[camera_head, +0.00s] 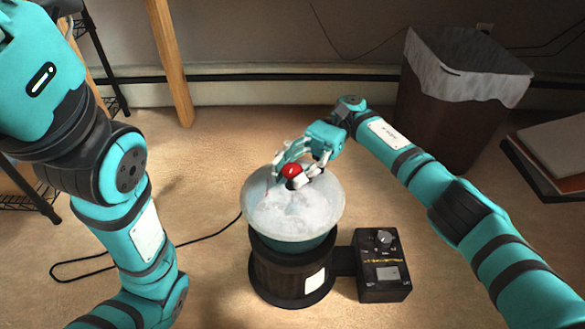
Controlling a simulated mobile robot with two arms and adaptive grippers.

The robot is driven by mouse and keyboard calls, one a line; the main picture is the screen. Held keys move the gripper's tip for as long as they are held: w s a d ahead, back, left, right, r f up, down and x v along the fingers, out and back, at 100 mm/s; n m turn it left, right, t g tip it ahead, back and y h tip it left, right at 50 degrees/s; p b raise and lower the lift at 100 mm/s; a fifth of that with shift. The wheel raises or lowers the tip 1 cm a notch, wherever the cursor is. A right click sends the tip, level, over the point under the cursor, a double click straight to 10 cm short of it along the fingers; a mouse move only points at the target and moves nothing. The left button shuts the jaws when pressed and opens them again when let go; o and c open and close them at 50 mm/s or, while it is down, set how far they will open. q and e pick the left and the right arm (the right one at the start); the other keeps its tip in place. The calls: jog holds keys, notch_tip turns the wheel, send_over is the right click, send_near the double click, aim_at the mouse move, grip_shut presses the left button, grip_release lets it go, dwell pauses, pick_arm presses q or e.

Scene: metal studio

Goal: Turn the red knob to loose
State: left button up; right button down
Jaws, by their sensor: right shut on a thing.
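The red knob (291,170) sits on top of the pale, frosted dome lid of a round device (290,205) on the floor. My right gripper (294,177) reaches in from the right and is shut on the red knob, its fingers on both sides of it. The fingers hide part of the knob. Any loose or tight marking is too small to see. My left arm fills the left side of the view, and its gripper is out of the frame.
A black control box (383,265) with a dial is joined to the device's dark base. A black cable (150,255) lies on the carpet at the left. A lined bin (455,100) stands at the back right, beside stacked flat boxes (555,150). A wooden leg (170,60) stands behind.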

aim_at(293, 167)
dwell(0.3)
jog(key=c, duration=0.9)
grip_release()
notch_tip(293, 167, up, 10)
jog(key=shift+f, duration=0.1)
